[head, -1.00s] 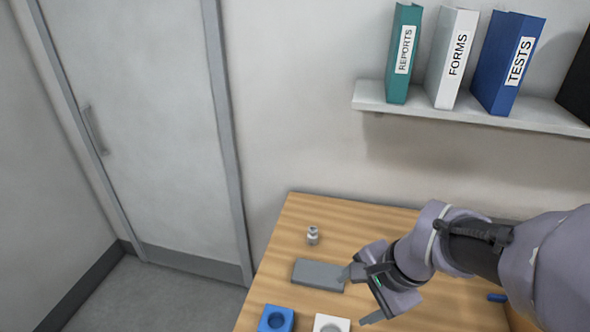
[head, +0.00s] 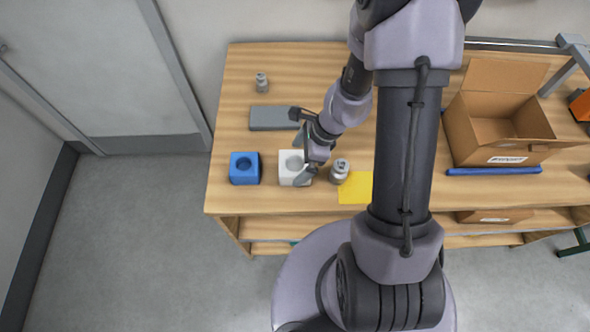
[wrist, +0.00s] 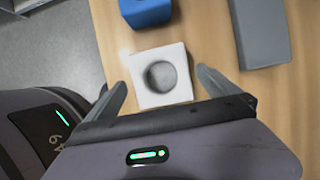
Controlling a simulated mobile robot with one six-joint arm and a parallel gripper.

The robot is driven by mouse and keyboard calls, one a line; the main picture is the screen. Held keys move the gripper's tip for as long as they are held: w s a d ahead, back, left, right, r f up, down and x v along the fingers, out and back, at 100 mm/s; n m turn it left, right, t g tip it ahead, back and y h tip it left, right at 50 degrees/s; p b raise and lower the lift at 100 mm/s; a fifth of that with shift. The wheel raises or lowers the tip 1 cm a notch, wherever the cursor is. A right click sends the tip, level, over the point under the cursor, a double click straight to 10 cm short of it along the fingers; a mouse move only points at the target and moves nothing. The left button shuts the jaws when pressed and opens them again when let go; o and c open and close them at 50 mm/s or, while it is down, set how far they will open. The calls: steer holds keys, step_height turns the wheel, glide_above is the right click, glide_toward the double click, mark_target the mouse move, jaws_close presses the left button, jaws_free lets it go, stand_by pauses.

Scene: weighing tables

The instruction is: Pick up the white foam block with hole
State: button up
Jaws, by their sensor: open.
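The white foam block with a round hole (head: 291,166) sits on the wooden table near its front edge, hole facing up. My gripper (head: 301,156) is close over its right and back side in the head view, and the arm covers a little of the block's right edge. In the wrist view the white block (wrist: 161,76) lies just beyond and between the two open fingers of my gripper (wrist: 160,88). The fingers stand to either side of it with nothing held. I cannot tell how high the fingertips are above the table.
A blue block with a hole (head: 244,168) stands left of the white one. A grey slab (head: 272,118) lies behind. A metal weight (head: 340,170) and yellow sheet (head: 356,188) are to the right. A small weight (head: 262,83) and an open cardboard box (head: 480,141) stand farther off.

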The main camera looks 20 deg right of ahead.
mark_target(292, 168)
steer(key=b+x, duration=0.1)
steer(key=x, duration=0.2)
steer(key=shift+r, duration=0.1)
steer(key=c, duration=1.3)
